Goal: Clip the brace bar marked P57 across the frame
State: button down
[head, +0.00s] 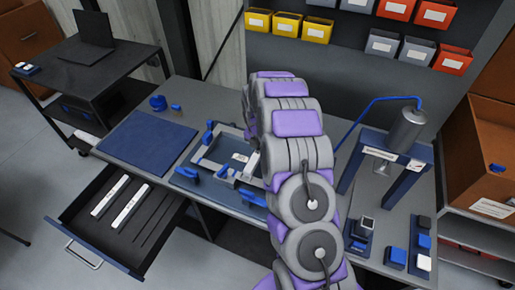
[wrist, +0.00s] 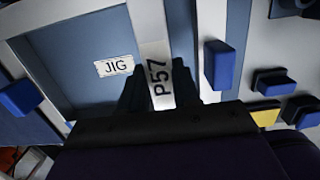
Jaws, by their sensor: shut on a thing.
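The brace bar (wrist: 156,55) is pale with "P57" printed on it. In the wrist view it runs upward from between the dark fingers of my gripper (wrist: 157,95), which is shut on it. The grey frame (wrist: 65,15) lies beneath, around a blue panel with a "JIG" label (wrist: 114,67). Blue blocks (wrist: 221,65) stand beside the bar and at the frame's left side. In the head view the frame (head: 203,152) sits on the bench, partly covered by my arm, which hides my gripper. I cannot tell whether the bar touches the frame.
An open drawer (head: 88,247) at the bench's left front holds two white bars (head: 110,195) and thin dark rods. A blue mat (head: 150,138) lies left of the frame. A press-like stand (head: 395,150) with a grey cylinder and blue hose rises to the right.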

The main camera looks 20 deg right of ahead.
jog(key=shift+a+r+p, duration=0.2)
jog(key=shift+a+p, duration=0.1)
jog(key=shift+a, duration=1.15)
jog(key=shift+d+f, duration=0.1)
jog(key=shift+d, duration=0.7)
jog(key=shift+a, duration=0.7)
jog(key=shift+d+f+p, duration=0.25)
jog(key=shift+d+p, duration=0.15)
jog(key=shift+d, duration=0.5)
jog(key=shift+a, duration=0.55)
jog(key=shift+d, duration=0.1)
jog(key=shift+d+f, duration=0.25)
jog(key=shift+d, duration=0.2)
jog(key=shift+a+f, duration=0.1)
jog(key=shift+a, duration=0.15)
